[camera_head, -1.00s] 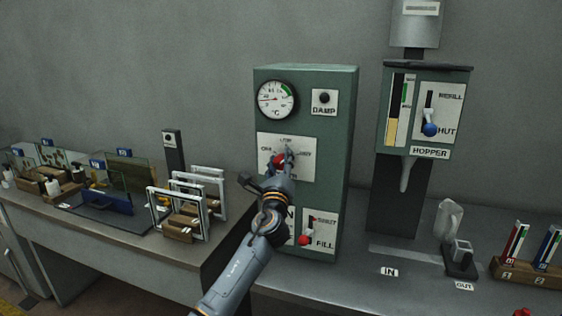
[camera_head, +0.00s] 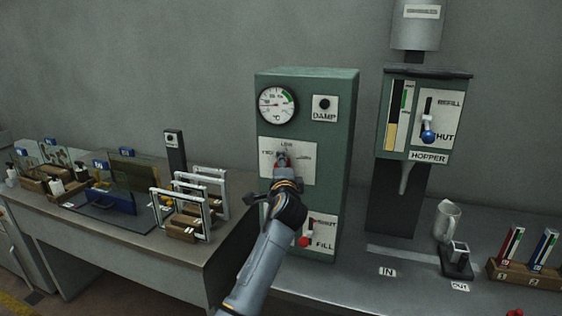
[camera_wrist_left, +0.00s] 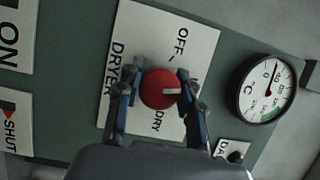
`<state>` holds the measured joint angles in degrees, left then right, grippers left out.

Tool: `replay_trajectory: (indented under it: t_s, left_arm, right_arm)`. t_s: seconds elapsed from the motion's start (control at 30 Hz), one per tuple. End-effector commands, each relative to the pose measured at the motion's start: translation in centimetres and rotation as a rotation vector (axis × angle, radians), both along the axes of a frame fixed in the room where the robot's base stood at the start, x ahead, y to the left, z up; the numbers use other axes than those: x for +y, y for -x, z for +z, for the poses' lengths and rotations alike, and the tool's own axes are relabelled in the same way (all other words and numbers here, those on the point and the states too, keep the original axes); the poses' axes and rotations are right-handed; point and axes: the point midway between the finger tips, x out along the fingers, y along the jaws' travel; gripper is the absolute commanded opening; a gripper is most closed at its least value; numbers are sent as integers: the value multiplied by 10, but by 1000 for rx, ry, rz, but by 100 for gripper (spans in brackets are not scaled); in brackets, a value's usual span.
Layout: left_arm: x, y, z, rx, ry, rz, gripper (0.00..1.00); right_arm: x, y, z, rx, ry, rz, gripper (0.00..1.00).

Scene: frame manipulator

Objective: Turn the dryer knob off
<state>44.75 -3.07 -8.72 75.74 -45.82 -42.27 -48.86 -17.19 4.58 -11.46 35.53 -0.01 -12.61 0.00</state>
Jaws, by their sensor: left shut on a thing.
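The green dryer cabinet (camera_head: 335,140) stands at the middle of the bench. Its dryer knob is a round red disc with a white pointer line, seen in the left wrist view (camera_wrist_left: 154,88). The pointer points right in that view, toward the gauge side, between the OFF and DRY labels on the white dryer plate (camera_wrist_left: 197,45). My left gripper (camera_wrist_left: 160,92) is shut on the knob, one finger on each side. In the head view my left gripper (camera_head: 282,162) mostly covers the knob and part of the plate. My right gripper is not in view.
A temperature gauge (camera_head: 277,105) and a DAMP lamp (camera_head: 324,103) sit above the plate. A SHUT/FILL lever (camera_head: 304,241) is below, close to my forearm. The hopper (camera_head: 428,120) stands right; framed panels (camera_head: 181,214) stand on the left bench.

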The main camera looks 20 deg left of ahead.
Motion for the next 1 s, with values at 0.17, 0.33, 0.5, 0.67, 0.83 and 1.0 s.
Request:
replay_trajectory:
  t_s: [0.17,0.33,0.5,0.67,0.83,1.0]
  left_arm:
    - [0,0,3,8,170,1,6]
    - [0,0,2,14,331,2,6]
    - [0,0,2,19,491,1,6]
    - [0,0,1,25,635,2,6]
    - [-1,0,-1,29,769,3,6]
    - [-1,0,-2,33,872,3,6]
  right_arm:
    - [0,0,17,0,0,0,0]
    - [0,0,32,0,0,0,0]
    - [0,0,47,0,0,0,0]
    - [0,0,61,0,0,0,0]
    - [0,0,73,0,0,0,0]
    - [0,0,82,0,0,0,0]
